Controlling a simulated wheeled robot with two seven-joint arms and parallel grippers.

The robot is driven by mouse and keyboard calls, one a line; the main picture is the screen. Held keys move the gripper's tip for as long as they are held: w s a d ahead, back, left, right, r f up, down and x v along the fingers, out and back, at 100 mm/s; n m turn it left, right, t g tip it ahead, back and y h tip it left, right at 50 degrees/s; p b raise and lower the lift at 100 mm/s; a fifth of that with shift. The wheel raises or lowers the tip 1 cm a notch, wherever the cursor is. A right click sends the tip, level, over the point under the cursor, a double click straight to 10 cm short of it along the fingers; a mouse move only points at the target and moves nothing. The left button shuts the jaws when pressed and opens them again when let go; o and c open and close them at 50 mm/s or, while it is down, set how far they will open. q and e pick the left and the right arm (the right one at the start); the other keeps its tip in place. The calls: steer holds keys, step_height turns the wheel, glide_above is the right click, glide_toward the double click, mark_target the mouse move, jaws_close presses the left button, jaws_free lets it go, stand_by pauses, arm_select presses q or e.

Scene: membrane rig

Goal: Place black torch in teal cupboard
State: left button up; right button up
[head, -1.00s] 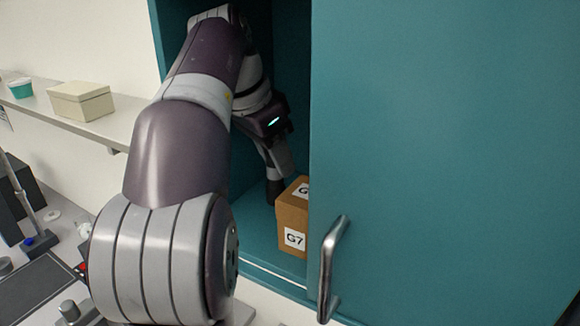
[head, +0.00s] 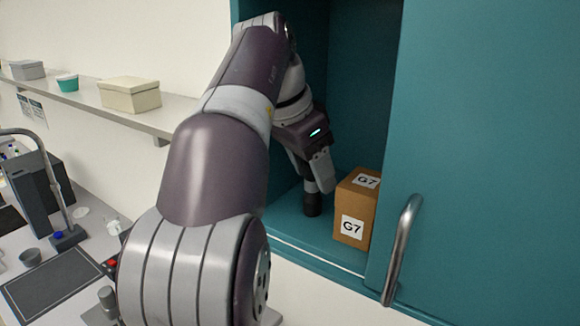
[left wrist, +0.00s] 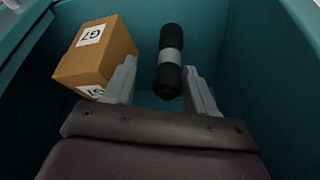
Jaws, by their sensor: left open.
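The teal cupboard (head: 480,150) has an open compartment on the left of its panel with the silver handle. The black torch (head: 312,203), with a grey band, stands on the cupboard floor, partly hidden by my gripper. In the left wrist view the torch (left wrist: 169,80) shows between the finger tips, apart from at least the left finger. My left gripper (head: 322,170) is inside the compartment and open around the torch's upper part. It also shows in the left wrist view (left wrist: 157,82). My right gripper is not in view.
A brown box (head: 352,228) marked G7 stands right beside the torch in the cupboard. A wall shelf (head: 160,122) holds a cream box (head: 130,94) and a teal tub (head: 68,83). A bench with equipment lies at lower left.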

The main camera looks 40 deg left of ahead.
arm_select(q)
steer(key=r, duration=0.2)
steer(key=a+r, duration=0.1)
steer(key=shift+s+r, duration=0.2)
steer(key=shift+s, duration=0.05)
steer(key=s+a+b, duration=0.1)
steer(key=s+a, duration=0.1)
steer(key=s, duration=0.9)
steer(key=shift+s+a+r, duration=0.15)
steer(key=shift+a+r, duration=0.05)
steer(key=shift+a, duration=0.2)
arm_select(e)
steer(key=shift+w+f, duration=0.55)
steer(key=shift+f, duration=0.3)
arm_select(q)
steer(key=shift+d, duration=0.1)
steer(key=shift+s, duration=0.2)
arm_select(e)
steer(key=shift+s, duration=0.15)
arm_select(q)
steer(key=shift+w+a, duration=0.1)
steer(key=shift+a, duration=0.1)
steer(key=shift+d, duration=0.1)
